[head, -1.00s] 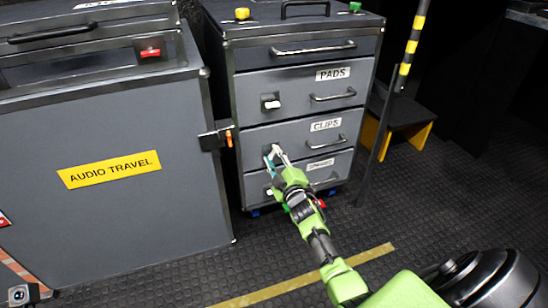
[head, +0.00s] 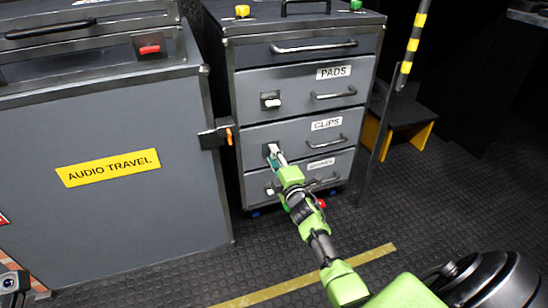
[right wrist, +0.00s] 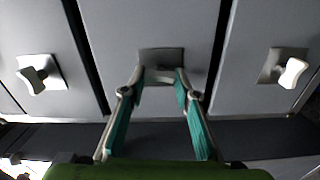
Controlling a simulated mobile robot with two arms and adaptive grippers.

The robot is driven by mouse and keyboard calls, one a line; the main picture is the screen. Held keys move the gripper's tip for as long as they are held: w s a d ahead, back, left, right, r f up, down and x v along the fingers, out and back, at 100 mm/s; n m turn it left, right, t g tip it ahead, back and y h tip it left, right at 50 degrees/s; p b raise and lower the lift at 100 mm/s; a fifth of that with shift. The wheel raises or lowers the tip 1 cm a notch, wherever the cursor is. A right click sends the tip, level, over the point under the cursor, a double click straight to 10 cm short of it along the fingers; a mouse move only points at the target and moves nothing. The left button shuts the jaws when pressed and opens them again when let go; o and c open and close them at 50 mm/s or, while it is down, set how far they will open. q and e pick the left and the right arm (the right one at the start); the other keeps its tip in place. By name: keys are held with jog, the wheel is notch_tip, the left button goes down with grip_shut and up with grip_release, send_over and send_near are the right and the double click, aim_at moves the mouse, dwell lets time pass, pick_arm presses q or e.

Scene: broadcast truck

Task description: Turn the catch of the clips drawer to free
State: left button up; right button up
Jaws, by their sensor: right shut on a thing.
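The clips drawer (head: 252,138) is the grey drawer labelled CLIPS in the cabinet, and it is closed. Its catch sits at the drawer's left side, mostly hidden behind my right gripper (head: 275,155) in the head view. In the right wrist view, my right gripper (right wrist: 161,82) has its two teal-padded fingers closed in on the catch, in front of its dark square plate (right wrist: 161,55). The knob is largely covered by the fingertips, so its exact angle is hard to tell.
The PADS drawer above has a white catch (head: 270,99); another catch (head: 269,190) is on the drawer below. Drawer handles (head: 327,144) stick out at the right. A large AUDIO TRAVEL case (head: 110,215) stands close on the left, with an orange-tipped latch (head: 228,137) near the cabinet.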

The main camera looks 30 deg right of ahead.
jog(key=o, duration=1.1)
jog(key=v, duration=1.2)
